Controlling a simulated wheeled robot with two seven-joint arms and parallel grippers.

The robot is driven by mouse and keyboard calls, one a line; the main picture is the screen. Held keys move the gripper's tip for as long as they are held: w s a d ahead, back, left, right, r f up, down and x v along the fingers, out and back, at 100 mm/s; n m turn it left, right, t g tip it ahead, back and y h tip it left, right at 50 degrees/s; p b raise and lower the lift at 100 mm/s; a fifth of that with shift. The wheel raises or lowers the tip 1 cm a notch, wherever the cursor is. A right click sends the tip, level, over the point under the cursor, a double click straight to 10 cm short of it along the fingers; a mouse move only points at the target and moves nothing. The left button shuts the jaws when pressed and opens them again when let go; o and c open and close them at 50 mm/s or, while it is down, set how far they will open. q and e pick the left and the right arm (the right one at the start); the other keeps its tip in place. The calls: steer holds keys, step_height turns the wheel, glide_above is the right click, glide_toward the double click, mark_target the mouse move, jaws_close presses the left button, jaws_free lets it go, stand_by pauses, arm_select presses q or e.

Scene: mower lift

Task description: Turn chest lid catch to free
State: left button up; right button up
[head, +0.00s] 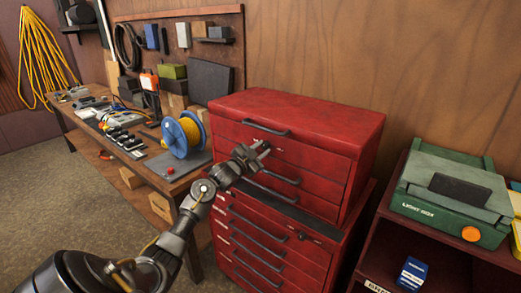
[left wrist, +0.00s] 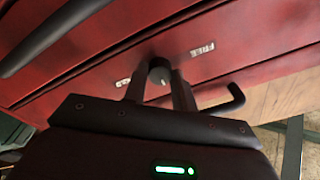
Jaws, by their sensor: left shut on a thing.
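The red tool chest (head: 330,130) stands against the wooden wall, its lid down. My left gripper (head: 250,155) is at the upper left of its front. In the left wrist view, the fingers (left wrist: 160,82) are shut on a small dark round knob, the lid catch (left wrist: 159,68), on the red front. A label reading FREE (left wrist: 202,49) is to the knob's right, and another small label (left wrist: 123,82), not readable, is to its left. How far the catch is turned is hard to tell. My right gripper is not in view.
Dark drawer handles (head: 265,128) stick out near my gripper. A workbench (head: 155,172) with a blue cable reel (head: 178,140) stands left. A dark red shelf (head: 440,262) with a green case (head: 447,185) stands right. Open floor (head: 80,200) lies front left.

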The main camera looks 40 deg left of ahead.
arm_select(q)
steer(key=o, duration=1)
steer(key=s+b, duration=0.3)
steer(key=s, duration=0.7)
steer(key=shift+s+f, duration=0.4)
steer(key=shift+f, duration=0.05)
steer(key=shift+d, duration=0.1)
